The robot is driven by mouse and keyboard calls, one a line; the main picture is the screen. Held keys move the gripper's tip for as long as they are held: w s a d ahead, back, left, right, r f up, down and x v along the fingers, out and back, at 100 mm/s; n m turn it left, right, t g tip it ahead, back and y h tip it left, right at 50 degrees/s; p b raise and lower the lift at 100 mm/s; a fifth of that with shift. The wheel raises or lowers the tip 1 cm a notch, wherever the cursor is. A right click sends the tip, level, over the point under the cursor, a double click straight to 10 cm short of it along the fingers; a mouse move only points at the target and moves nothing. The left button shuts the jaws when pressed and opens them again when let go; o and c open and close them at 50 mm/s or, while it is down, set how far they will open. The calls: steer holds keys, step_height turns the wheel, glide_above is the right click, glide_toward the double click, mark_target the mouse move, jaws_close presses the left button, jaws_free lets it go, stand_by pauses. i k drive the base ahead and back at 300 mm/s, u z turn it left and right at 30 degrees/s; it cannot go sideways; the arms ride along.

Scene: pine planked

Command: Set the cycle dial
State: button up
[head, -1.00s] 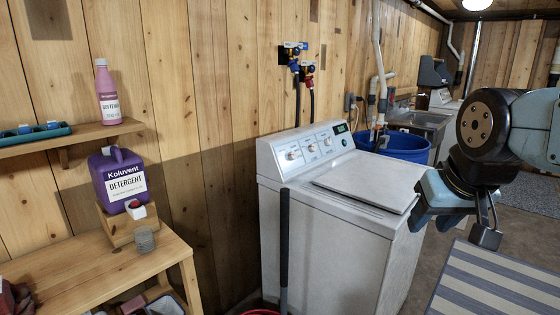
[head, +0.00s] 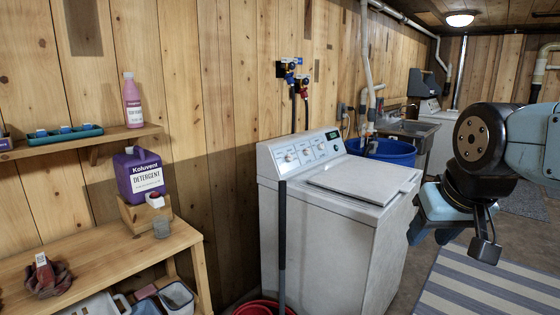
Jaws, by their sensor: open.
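The white top-loading washer (head: 320,235) stands against the pine wall with its lid (head: 364,183) down. Its sloped control panel at the back carries several round dials; the cycle dial is one of them, but I cannot tell which. The largest-looking dial (head: 290,157) is at the panel's left end, and a small green-lit display (head: 331,135) is at its right end. My gripper (head: 452,238) is open and empty, to the right of the washer, pointing downward and well apart from the panel. Part of its jaws is hidden by its own body.
A dark upright pole (head: 282,240) stands in front of the washer's left side, by a red bucket (head: 262,308). A bench with a purple detergent jug (head: 139,176) is at left. A blue tub (head: 385,152) stands behind the washer. A striped rug (head: 480,285) covers floor at right.

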mark_target(288, 158)
steer(key=z, duration=0.15)
steer(key=i, duration=0.95)
steer(key=u, duration=0.05)
